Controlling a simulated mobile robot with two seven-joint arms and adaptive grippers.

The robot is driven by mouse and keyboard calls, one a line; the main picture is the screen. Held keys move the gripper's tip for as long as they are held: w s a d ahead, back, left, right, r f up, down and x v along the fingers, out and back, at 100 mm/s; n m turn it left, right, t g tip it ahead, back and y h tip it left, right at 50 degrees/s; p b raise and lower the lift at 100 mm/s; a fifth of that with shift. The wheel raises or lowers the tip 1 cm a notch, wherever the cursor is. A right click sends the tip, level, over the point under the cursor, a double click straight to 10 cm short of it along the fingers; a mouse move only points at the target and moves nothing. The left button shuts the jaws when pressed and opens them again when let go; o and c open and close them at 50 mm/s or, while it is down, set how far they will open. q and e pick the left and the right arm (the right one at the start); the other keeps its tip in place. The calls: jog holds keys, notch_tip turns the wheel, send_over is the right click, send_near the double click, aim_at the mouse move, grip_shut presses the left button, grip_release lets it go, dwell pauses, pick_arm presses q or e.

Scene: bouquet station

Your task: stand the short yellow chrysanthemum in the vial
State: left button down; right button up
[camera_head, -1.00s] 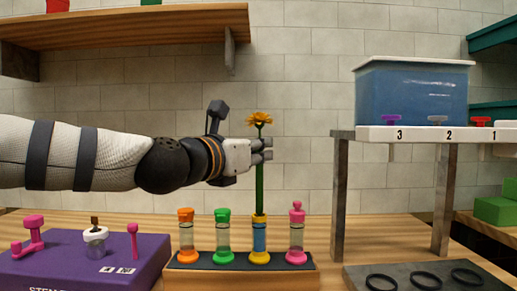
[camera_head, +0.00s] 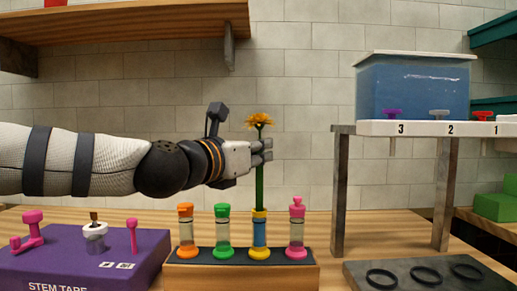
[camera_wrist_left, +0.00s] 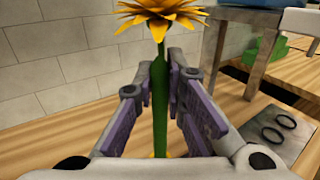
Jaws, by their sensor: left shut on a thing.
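The yellow chrysanthemum (camera_head: 259,121) stands upright with a green stem. My left gripper (camera_head: 265,152) is shut on the stem below the bloom; the wrist view shows the stem (camera_wrist_left: 160,105) between the pads of the gripper (camera_wrist_left: 168,100). The stem runs down to the yellow-collared vial (camera_head: 260,232), which holds blue liquid and stands in the wooden rack (camera_head: 240,277). The stem's lower part meets the collar and seems to be inside its mouth; its end cannot be made out. My right gripper is not in view.
Orange (camera_head: 186,232), green (camera_head: 222,232) and pink (camera_head: 297,230) capped vials share the rack. A purple box (camera_head: 60,265) stands at left. A metal-legged stand (camera_head: 340,195) carries a blue tank (camera_head: 412,90) at right. A dark mat (camera_head: 360,268) with black rings lies front right.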

aim_at(257, 168)
pick_arm(q)
jog(key=shift+f+b, duration=0.3)
jog(key=shift+f, duration=0.5)
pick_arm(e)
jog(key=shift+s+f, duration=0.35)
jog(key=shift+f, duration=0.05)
pick_arm(q)
jog(key=shift+f, duration=0.2)
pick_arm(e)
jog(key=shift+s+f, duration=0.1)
pick_arm(q)
jog(key=shift+f+b, duration=0.45)
jog(key=shift+f, duration=0.35)
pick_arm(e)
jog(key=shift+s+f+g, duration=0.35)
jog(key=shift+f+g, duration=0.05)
pick_arm(q)
jog(key=c, duration=1.6)
grip_release()
jog(key=shift+o, duration=0.7)
